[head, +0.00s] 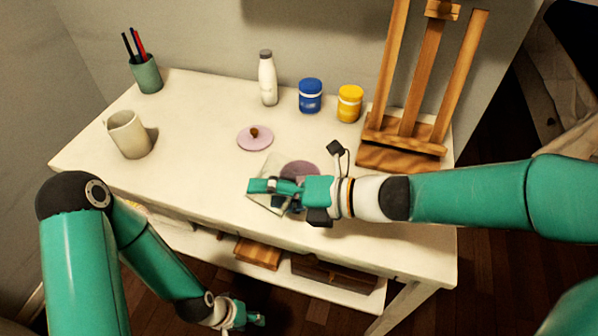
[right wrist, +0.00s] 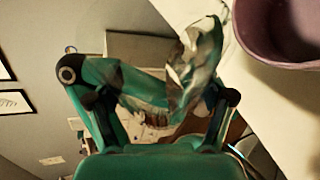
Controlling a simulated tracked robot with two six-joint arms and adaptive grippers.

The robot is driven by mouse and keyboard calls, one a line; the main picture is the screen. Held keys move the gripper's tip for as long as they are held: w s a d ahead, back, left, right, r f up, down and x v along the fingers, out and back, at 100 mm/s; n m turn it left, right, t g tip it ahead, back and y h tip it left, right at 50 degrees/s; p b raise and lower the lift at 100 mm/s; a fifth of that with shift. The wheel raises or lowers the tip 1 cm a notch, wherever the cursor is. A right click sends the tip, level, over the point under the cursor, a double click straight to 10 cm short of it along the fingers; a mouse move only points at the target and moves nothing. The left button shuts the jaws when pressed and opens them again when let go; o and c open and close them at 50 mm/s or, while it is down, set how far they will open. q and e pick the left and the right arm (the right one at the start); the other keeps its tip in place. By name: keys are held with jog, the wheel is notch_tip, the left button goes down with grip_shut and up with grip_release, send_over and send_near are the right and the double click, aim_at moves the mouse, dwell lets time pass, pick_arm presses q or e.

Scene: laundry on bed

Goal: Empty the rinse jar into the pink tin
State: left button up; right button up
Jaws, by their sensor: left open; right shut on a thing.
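The rinse jar (head: 262,172) is clear glass, held beside the pink tin and mostly hidden by my right gripper (head: 262,187) in the head view. It looks tilted, but its contents cannot be made out. In the right wrist view the glass (right wrist: 196,65) shows between the fingers of my right gripper, which is shut on it. The pink tin (head: 301,168) stands on the table just behind that gripper, partly covered by it; its open rim and wall show at upper right in the right wrist view (right wrist: 262,50). My left gripper (head: 250,318) is open and empty, low in front of the table.
A pink lid with a brown knob (head: 255,140) lies behind the jar. A white bottle (head: 268,82), blue jar (head: 311,97), yellow jar (head: 349,104) and wooden easel (head: 403,150) stand at the back. A mug (head: 128,136) and pen cup (head: 147,76) are left.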

jog(key=shift+w+r+m+y+p, duration=0.1)
jog(key=shift+r+m+y+p, duration=0.2)
jog(key=shift+w+d+f+m+g, duration=0.15)
jog(key=shift+w+d+m+g, duration=0.15)
jog(key=shift+w+d+m, duration=0.15)
jog(key=shift+w+f, duration=0.1)
jog(key=shift+w, duration=0.05)
dwell(0.3)
